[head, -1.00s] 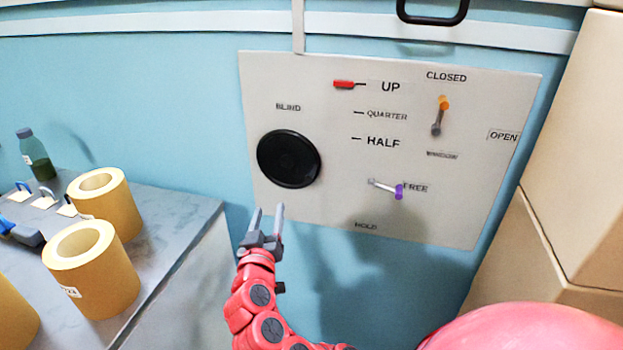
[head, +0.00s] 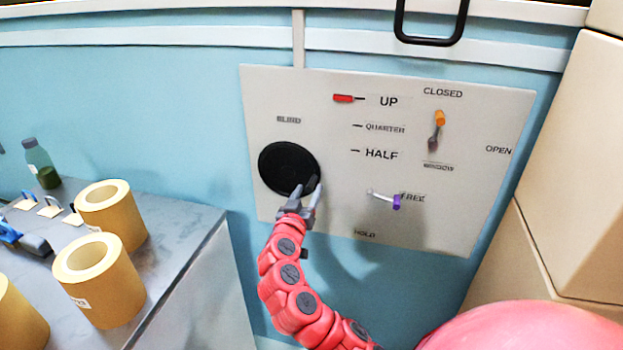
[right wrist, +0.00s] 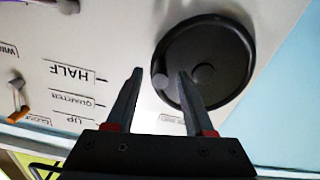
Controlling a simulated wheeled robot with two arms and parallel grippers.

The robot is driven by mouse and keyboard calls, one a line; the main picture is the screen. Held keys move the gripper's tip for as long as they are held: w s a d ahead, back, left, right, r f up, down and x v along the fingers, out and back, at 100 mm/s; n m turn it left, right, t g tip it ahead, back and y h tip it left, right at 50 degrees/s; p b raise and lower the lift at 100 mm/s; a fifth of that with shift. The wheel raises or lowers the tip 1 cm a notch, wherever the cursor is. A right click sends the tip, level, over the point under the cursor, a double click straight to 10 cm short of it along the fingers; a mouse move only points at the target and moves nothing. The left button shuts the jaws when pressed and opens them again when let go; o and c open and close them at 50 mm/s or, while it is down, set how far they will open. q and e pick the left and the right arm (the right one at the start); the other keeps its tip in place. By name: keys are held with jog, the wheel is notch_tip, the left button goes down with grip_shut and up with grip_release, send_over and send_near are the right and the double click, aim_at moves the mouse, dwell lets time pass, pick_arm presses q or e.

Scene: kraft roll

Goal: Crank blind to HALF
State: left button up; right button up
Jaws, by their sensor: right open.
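The black round blind crank (head: 285,168) is on the white wall panel (head: 450,225), under the BLIND label. In the right wrist view the crank wheel (right wrist: 228,60) has a small grey knob (right wrist: 160,79) near its rim. My right gripper (head: 309,186) is open at the wheel's lower right edge. In the right wrist view the open fingertips (right wrist: 160,72) appear on either side of the knob; contact is not clear. The red blind marker (head: 342,98) is at UP, above QUARTER and HALF. The purple-tipped lever (head: 396,202) is at FREE. My left gripper is out of view.
An orange-tipped window lever (head: 439,118) stands at CLOSED, right of the scale. A grey table (head: 190,225) at left carries several kraft rolls (head: 112,212) and a green bottle (head: 38,160). Beige boxes (head: 570,150) stand at right. A black handle (head: 430,40) is above the panel.

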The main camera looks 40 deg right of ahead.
aim_at(311, 185)
jog(key=shift+p+x, duration=0.35)
jog(key=shift+x, duration=1.55)
grip_shut()
